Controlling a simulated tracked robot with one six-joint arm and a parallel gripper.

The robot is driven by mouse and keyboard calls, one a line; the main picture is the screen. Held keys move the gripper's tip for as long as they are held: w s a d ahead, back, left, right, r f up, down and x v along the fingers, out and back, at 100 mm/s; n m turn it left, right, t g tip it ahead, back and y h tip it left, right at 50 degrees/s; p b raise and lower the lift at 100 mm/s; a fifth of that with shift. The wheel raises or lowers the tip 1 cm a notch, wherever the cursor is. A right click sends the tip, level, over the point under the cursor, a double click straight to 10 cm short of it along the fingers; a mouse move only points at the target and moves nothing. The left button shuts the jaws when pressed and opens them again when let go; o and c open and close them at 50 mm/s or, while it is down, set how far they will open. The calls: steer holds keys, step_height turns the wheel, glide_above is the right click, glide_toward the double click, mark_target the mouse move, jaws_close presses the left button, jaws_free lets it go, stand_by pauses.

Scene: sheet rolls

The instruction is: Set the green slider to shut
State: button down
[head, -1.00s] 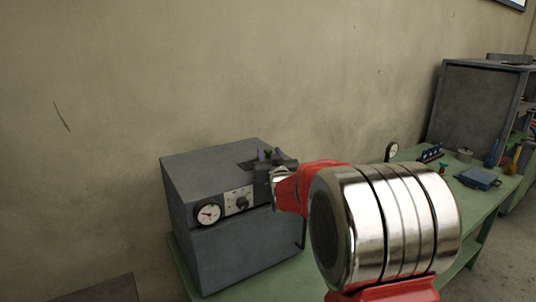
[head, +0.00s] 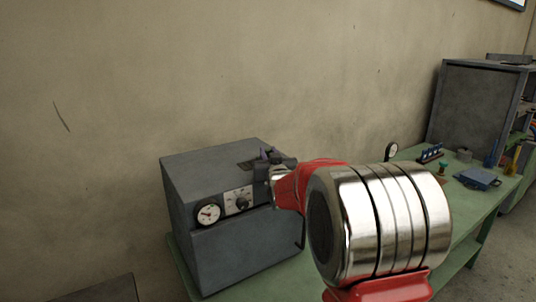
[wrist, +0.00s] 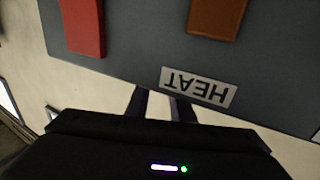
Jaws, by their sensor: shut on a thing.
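My gripper (head: 268,158) is at the top right front edge of a grey box (head: 243,255) in the head view. My red and silver wrist hides part of that box's right side. In the wrist view my two dark fingers (wrist: 160,104) reach to the edge of a grey panel, close to a white HEAT label (wrist: 198,86) that reads upside down. A red block (wrist: 84,27) and an orange-brown block (wrist: 217,16) stand on the panel. I cannot make out the green slider.
The box front carries a round dial (head: 208,213) and a pale plate with a dark knob (head: 241,203). A green bench (head: 462,238) runs right, with a small gauge (head: 391,151) and a blue flat item (head: 478,179) on it. A grey cabinet (head: 477,105) stands behind. A wall is behind the box.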

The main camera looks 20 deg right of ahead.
mark_target(250, 167)
stand_by(0.3)
steer(key=shift+s+a, duration=0.2)
steer(key=shift+a, duration=0.95)
steer(key=shift+s+a, duration=0.25)
steer(key=shift+a, duration=0.9)
steer(key=shift+s+a, duration=0.2)
steer(key=shift+a, duration=0.95)
steer(key=c, duration=1.6)
jaws_free()
steer(key=shift+s, duration=0.15)
steer(key=s+a, duration=0.1)
steer(key=s, duration=0.8)
steer(key=s+a, duration=0.1)
steer(key=s, duration=0.3)
steer(key=shift+s+a, duration=0.15)
steer(key=shift+a, duration=0.2)
